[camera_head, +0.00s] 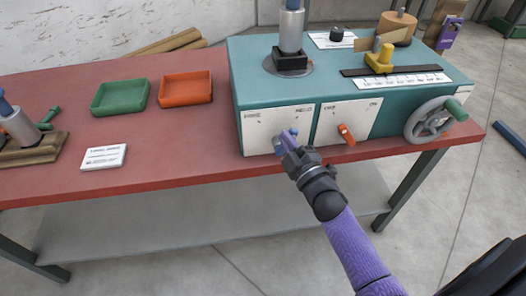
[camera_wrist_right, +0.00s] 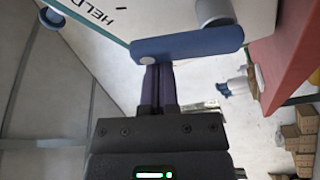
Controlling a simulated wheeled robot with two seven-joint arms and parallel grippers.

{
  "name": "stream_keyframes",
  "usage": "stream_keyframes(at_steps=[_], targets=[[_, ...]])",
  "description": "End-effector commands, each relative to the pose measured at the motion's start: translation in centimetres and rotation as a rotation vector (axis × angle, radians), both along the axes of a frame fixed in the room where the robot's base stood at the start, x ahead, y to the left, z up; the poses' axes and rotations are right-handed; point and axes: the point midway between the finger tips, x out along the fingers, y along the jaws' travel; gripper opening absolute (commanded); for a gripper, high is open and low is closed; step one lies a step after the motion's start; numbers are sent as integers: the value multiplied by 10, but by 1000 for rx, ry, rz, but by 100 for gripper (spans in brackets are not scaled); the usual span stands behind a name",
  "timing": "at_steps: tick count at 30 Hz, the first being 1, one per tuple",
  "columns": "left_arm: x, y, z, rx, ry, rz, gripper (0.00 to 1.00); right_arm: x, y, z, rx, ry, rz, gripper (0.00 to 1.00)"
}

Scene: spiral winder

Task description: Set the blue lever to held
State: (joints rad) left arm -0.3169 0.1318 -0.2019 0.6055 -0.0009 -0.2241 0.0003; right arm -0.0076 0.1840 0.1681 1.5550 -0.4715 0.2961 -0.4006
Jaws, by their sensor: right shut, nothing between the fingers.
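The blue lever (camera_head: 280,141) is on the left white panel (camera_head: 258,124) on the front of the teal machine. In the right wrist view the blue lever (camera_wrist_right: 190,43) is a rounded bar joined to a grey cylinder near its right end. My right gripper (camera_head: 290,147) is shut and empty, with its dark purple fingers (camera_wrist_right: 158,84) at the lever's left end in the wrist view. I cannot tell whether they touch it. The word HELD (camera_wrist_right: 92,12) shows on the panel to the lever's upper left there. In the head view the gripper partly hides the lever. My left gripper is out of view.
An orange lever (camera_head: 345,134) is on the panel to the right, with a grey handwheel (camera_head: 432,120) beyond it. A green tray (camera_head: 120,97) and an orange tray (camera_head: 186,88) stand on the red table (camera_head: 190,135). Open space lies before the table's front edge.

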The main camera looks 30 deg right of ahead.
Motion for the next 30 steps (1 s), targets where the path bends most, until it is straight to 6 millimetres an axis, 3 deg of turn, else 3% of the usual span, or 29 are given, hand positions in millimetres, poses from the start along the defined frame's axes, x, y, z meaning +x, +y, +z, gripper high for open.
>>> stream_keyframes(at_steps=[12,30], targets=[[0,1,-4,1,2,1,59,-2,-7,-2,127,-36,-1,0],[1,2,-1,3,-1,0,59,-1,-7,2,138,-40,0,0]])
